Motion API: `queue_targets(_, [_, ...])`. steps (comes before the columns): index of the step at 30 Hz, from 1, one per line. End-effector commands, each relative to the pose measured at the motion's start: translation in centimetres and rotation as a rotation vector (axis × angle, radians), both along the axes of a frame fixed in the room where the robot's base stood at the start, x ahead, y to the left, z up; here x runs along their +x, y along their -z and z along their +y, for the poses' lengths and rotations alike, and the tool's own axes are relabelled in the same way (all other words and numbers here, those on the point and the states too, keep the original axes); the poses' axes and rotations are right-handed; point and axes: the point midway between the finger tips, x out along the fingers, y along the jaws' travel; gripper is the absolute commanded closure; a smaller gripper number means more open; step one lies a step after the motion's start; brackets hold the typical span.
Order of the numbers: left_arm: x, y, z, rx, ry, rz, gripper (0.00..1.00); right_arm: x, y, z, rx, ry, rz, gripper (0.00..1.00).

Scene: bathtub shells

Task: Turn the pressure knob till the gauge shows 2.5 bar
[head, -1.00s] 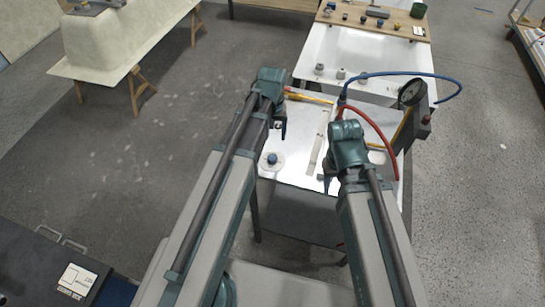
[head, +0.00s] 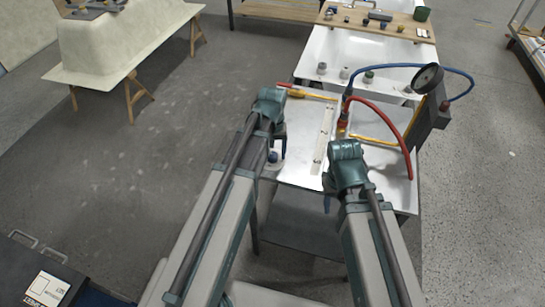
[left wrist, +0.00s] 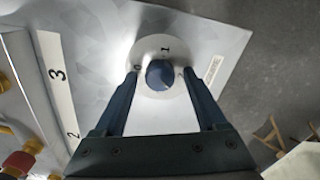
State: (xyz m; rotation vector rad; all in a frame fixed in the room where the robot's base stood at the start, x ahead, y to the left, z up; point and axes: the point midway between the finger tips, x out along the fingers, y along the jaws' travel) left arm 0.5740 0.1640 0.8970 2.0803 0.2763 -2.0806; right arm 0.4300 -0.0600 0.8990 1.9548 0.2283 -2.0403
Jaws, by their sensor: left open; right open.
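A blue knob (left wrist: 160,74) sits on a round pale dial plate (left wrist: 172,48) marked with numbers, 0 and 1 among them. In the head view the knob (head: 273,157) is at the left side of the white table. My left gripper (left wrist: 160,88) points down at it, open, with one finger on each side of the knob in the picture; contact cannot be told. A round gauge (head: 428,77) stands at the table's right; its needle is too small to read. A red knob (head: 445,105) is beside it. My right gripper (head: 328,191) is open over the table's front part.
A red hose (head: 396,122) and a blue hose (head: 385,67) arch over the right of the table (head: 300,172). A numbered strip (head: 322,137) and a yellow-handled tool (head: 312,95) lie on it. Several small fittings stand behind.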

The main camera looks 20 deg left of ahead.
Motion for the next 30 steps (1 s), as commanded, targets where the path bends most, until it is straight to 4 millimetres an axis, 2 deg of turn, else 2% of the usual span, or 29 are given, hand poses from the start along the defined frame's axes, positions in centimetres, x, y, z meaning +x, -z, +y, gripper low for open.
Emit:
queue_targets(7, [0.00,-0.03,0.00,0.000,0.000,0.000,0.28,0.00,-0.03,0.00,0.000,0.000,0.000,0.50])
queue_targets(19, [0.00,-0.02,0.00,0.000,0.000,0.000,1.00,0.00,-0.02,0.00,0.000,0.000,0.000,0.50])
queue_targets(23, [0.00,-0.02,0.00,0.000,0.005,0.000,1.00,0.00,-0.02,0.00,0.000,0.000,0.000,0.50])
queue_targets(30, [-0.01,-0.02,-0.01,0.000,0.139,0.000,1.00,0.00,-0.02,0.00,0.000,0.000,0.000,0.50])
